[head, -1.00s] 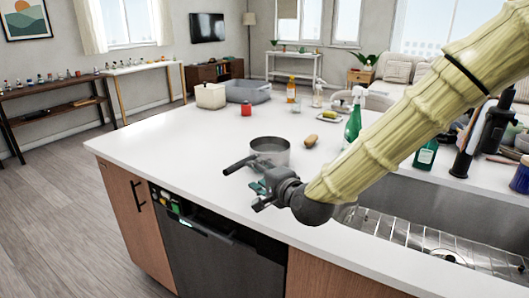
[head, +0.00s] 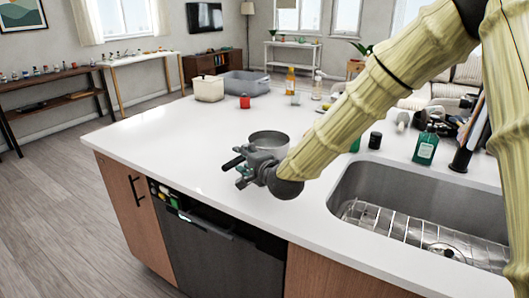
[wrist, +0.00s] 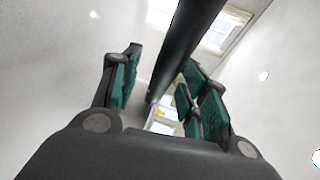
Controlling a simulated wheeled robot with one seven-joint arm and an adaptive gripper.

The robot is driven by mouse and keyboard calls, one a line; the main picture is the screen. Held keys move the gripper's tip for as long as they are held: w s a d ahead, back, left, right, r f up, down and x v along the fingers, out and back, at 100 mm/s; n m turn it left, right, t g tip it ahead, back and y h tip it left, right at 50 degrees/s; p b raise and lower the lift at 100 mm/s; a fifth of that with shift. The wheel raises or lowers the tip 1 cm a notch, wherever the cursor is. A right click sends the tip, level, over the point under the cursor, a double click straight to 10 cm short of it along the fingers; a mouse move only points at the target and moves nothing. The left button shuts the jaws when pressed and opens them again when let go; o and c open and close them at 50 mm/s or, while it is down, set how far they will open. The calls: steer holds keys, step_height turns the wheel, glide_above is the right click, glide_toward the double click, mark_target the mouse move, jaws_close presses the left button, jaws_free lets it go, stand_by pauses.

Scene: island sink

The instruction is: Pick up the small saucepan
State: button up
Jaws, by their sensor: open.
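The small saucepan (head: 268,140) is a grey metal pot standing upright on the white island top, near its front edge. Its dark handle (head: 232,163) points left toward the front. My gripper (head: 247,172) is at the handle, close to the pot's front side, and hides part of both. In the wrist view my gripper (wrist: 162,75) is open, with green-padded fingers on both sides of the dark handle (wrist: 187,40). The handle runs through the gap, nearer the right finger. I cannot tell whether they touch.
The sink (head: 350,190) with a wire rack lies to the right. A green bottle (head: 426,146) and a dark cup (head: 375,140) stand behind it. A red jar (head: 245,102), a cream container (head: 209,88) and a grey tub (head: 245,83) stand farther back. The island's left part is clear.

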steer(key=shift+w+a+f, duration=0.1)
steer(key=shift+w+a, duration=0.1)
steer(key=shift+w, duration=0.25)
steer(key=shift+c, duration=0.3)
jaws_close()
steer(key=shift+r, duration=0.3)
